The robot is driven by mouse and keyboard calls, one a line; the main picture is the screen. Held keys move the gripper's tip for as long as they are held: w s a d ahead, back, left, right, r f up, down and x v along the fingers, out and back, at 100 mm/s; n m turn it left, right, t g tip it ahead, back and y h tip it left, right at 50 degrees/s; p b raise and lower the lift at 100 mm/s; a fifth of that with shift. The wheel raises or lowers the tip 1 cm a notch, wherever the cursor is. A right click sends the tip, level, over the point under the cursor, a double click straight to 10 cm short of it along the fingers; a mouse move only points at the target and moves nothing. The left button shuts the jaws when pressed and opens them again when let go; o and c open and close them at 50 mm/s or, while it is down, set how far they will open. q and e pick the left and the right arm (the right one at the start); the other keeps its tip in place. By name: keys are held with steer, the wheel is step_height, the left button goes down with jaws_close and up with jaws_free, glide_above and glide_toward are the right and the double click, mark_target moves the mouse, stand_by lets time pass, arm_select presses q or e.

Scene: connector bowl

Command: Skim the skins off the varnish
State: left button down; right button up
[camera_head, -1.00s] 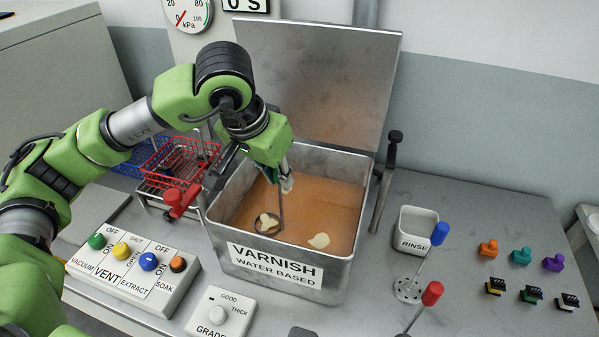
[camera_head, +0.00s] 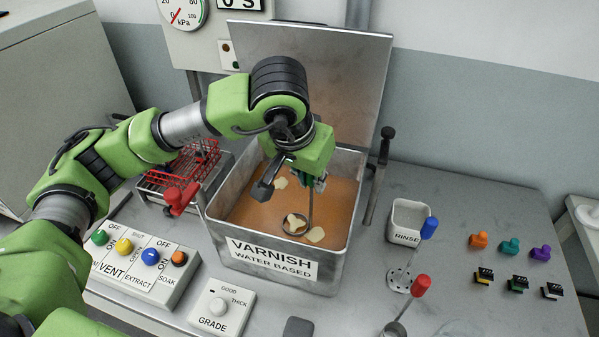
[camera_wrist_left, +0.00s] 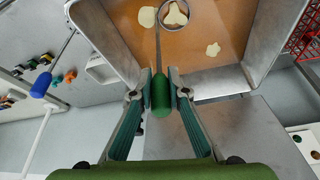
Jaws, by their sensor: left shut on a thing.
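The varnish tank (camera_head: 218,212) stands open with orange-brown varnish (camera_head: 262,212) inside. My left gripper (camera_head: 318,184) is above the tank, shut on the green handle (camera_wrist_left: 161,98) of a skimmer. The skimmer's ring (camera_head: 284,228) is down at the varnish surface. One pale skin (camera_head: 297,221) shows within the ring; whether it is on the mesh or under it I cannot tell. A second skin (camera_head: 316,234) lies just right of the ring. A third skin (camera_head: 281,183) floats farther back; it also shows in the left wrist view (camera_wrist_left: 213,49). My right gripper is out of view.
The raised lid (camera_head: 330,75) stands behind the tank. A rinse cup (camera_head: 404,236), a blue-handled tool (camera_head: 429,228) and a red-handled tool (camera_head: 421,285) are to the right. A red basket (camera_head: 170,180) is left, and a switch panel (camera_head: 140,270) is in front-left.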

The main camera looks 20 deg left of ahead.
arm_select(q)
steer(key=shift+w+d+p, duration=1.55)
steer(key=shift+w+p, duration=0.25)
steer(key=shift+w, duration=2.8)
steer(key=shift+a+b, duration=1.7)
steer(key=shift+a, duration=3.3)
steer(key=s+d+b, duration=0.1)
steer(key=s+d, duration=0.3)
steer(key=shift+s+d+b, duration=0.25)
steer(key=shift+d+b, duration=0.05)
steer(key=shift+d, duration=0.1)
